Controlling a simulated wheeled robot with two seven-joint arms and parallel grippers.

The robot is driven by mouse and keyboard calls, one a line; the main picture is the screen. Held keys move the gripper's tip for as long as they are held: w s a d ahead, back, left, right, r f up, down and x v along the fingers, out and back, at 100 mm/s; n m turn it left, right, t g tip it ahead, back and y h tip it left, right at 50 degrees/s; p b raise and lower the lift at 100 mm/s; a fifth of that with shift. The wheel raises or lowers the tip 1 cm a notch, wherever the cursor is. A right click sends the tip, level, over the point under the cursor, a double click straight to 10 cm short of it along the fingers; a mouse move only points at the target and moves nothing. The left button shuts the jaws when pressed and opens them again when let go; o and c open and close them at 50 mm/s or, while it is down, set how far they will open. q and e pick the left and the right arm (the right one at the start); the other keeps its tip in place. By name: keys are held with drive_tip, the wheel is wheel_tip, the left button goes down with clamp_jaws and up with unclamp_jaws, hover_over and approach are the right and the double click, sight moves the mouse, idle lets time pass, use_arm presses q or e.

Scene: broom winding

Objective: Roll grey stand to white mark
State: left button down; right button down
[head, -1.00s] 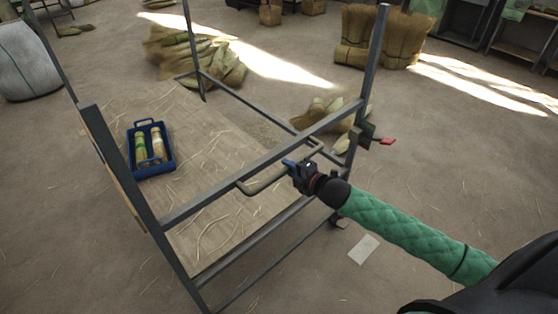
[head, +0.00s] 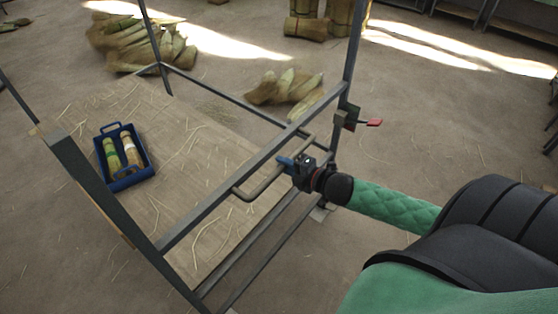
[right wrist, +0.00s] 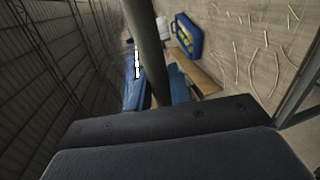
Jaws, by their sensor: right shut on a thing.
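The grey stand (head: 354,55) is an upright metal frame with a tan lower board (head: 185,170). Its bar handle (head: 262,187) sticks out from the near rail. My right gripper (head: 287,163) is shut on this handle. In the right wrist view the handle (right wrist: 146,45) runs between the blue fingertips (right wrist: 160,88). My left gripper is not in view.
Straw bundles (head: 285,88) lie beyond the stand, with more (head: 135,45) at the back. The floor to the right is open.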

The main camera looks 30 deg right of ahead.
drive_tip(key=shift+s+d+f, duration=0.1)
drive_tip(key=shift+s, duration=0.25)
drive_tip(key=shift+s+d, duration=0.1)
drive_tip(key=shift+s, duration=0.2)
drive_tip(key=c, duration=1.5)
unclamp_jaws()
drive_tip(key=shift+o, duration=0.9)
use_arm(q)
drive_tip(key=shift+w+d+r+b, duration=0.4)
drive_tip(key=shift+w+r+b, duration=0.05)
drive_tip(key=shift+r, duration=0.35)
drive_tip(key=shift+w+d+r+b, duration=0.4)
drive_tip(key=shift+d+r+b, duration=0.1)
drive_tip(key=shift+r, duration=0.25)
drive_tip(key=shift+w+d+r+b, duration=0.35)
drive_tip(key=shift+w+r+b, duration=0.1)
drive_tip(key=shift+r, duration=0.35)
use_arm(e)
drive_tip(key=v, duration=0.7)
drive_tip(key=shift+s+d, duration=0.15)
drive_tip(key=shift+s, duration=0.15)
